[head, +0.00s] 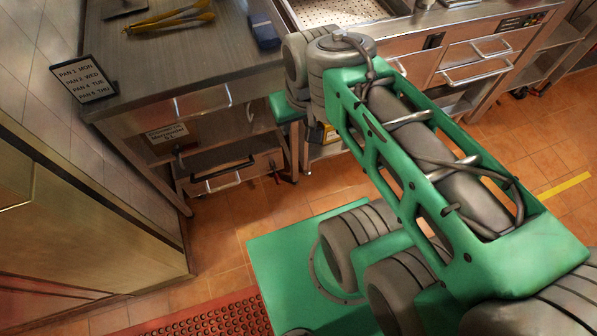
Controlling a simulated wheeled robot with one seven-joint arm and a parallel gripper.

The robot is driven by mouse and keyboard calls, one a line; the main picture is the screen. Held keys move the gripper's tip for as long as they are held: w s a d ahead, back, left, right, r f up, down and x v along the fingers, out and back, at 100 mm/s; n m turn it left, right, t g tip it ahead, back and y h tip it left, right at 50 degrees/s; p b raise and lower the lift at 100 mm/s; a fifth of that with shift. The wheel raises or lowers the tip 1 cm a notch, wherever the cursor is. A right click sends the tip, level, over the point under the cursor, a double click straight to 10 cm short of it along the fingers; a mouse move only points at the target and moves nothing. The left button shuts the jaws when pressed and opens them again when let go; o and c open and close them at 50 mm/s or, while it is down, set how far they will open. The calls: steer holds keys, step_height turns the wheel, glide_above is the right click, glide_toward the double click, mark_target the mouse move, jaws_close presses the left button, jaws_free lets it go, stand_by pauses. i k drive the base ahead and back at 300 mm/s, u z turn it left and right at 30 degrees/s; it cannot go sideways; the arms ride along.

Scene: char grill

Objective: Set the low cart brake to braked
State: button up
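I cannot make out the low cart brake with certainty. A low steel unit (235,172) with bar handles sits under the left counter, near the floor. Small dark and reddish fittings (278,176) show at its lower right corner, too small to tell whether any is a brake or how it is set. My green arm reaches from the lower right toward the counter and bends down at its far joint. My gripper is not in view; the arm's end is hidden behind the joint and beside the counter.
The counter (150,60) holds yellow tongs (172,20), a dark blue item (264,30) and a black pan-day sign (83,80). A cabinet (80,220) stands at left. A red perforated mat (215,318) lies on the tiled floor. Drawers (475,62) line the right counter.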

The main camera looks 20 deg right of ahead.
mark_target(277, 178)
steer(key=z, duration=1.2)
steer(key=i, duration=0.4)
steer(key=u, duration=2.8)
